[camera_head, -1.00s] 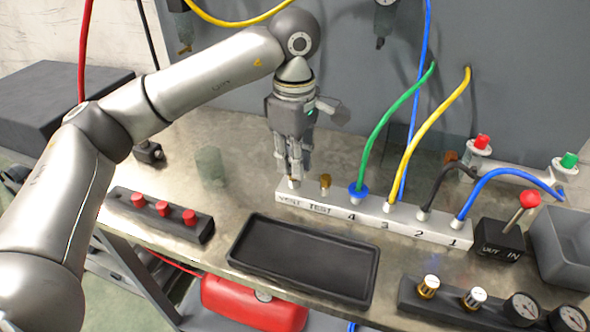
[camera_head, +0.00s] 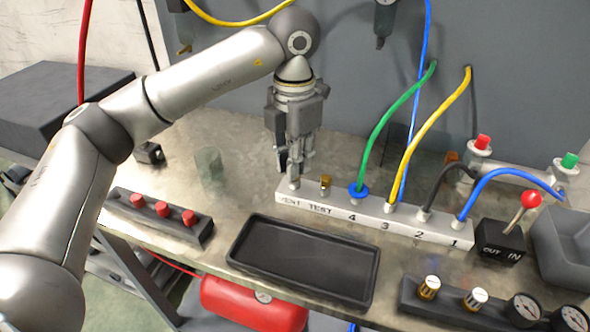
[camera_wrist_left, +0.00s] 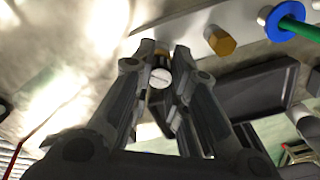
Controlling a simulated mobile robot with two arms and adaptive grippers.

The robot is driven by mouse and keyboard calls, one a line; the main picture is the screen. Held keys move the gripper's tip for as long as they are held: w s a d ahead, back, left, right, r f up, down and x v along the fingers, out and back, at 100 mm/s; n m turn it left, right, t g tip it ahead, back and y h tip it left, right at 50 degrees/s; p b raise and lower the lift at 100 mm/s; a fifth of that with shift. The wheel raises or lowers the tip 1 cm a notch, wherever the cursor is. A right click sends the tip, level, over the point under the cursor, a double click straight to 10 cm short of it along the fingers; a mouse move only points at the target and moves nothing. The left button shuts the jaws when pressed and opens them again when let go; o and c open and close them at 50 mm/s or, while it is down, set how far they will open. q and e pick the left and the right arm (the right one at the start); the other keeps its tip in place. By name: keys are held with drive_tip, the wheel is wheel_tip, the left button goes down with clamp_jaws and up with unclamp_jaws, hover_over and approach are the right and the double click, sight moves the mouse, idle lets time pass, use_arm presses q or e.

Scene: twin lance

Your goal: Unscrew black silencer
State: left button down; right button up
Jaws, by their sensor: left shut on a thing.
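My left gripper (camera_head: 291,180) points down at the VENT end of the pale manifold bar (camera_head: 405,222). In the left wrist view its two fingers (camera_wrist_left: 159,82) are closed on the sides of a small fitting, which I take to be the silencer (camera_wrist_left: 161,77). My right gripper is not in view.
A brass fitting (camera_head: 325,184) stands close by at TEST. Green (camera_head: 377,133), yellow (camera_head: 434,130), black and blue hoses rise from the other ports. An empty black tray (camera_head: 262,279) lies in front. A block with red caps (camera_head: 163,210) is at left.

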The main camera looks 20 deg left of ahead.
use_arm(q)
drive_tip(key=n, duration=0.6)
drive_tip(key=c, duration=1.5)
unclamp_jaws()
drive_tip(key=shift+a, duration=0.1)
